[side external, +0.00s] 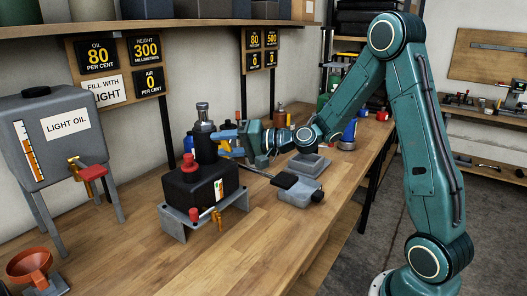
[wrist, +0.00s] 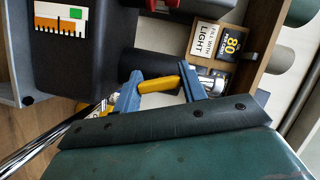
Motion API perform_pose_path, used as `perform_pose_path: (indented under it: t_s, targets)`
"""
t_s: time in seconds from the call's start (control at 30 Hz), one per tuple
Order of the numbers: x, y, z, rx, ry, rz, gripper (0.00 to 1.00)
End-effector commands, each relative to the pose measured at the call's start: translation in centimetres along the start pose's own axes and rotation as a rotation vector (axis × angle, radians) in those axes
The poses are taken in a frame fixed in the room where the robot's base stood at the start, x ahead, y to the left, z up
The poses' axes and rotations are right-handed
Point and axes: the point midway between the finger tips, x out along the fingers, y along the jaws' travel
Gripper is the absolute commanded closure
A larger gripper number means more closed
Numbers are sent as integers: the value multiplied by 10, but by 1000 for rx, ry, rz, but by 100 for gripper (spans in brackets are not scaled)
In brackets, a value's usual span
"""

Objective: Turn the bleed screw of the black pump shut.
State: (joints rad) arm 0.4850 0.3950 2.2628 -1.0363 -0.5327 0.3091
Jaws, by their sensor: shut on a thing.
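The black pump (side external: 195,188) stands on a grey metal stand on the bench, with a black column and metal ram on top. My gripper (side external: 227,142) is at the right of its column, with its blue fingers pointing left. In the wrist view, the two blue fingers of my gripper (wrist: 159,87) are shut on the ends of a yellow bar (wrist: 160,84), which looks like the handle of the bleed screw. The pump's dark body (wrist: 75,62) fills the upper left there. The screw's thread and seat are hidden, so I cannot tell how far it is turned.
A grey oil tank (side external: 60,135) with a red-handled tap stands at the left, and an orange funnel (side external: 32,263) is below it. Grey trays (side external: 308,165) lie right of the pump. A shiny rod (wrist: 55,137) runs close by my gripper. The front bench is clear.

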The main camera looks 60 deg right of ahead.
Motion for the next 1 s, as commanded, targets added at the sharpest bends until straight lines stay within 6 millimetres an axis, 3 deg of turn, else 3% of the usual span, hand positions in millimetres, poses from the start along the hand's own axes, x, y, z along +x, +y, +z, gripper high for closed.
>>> perform_pose_path:
  t_s: [0.5, 1.0]
  targets:
    - [0, 1, 0, 342, 0, -140, 81]
    - [0, 0, 0, 396, -1, -163, 81]
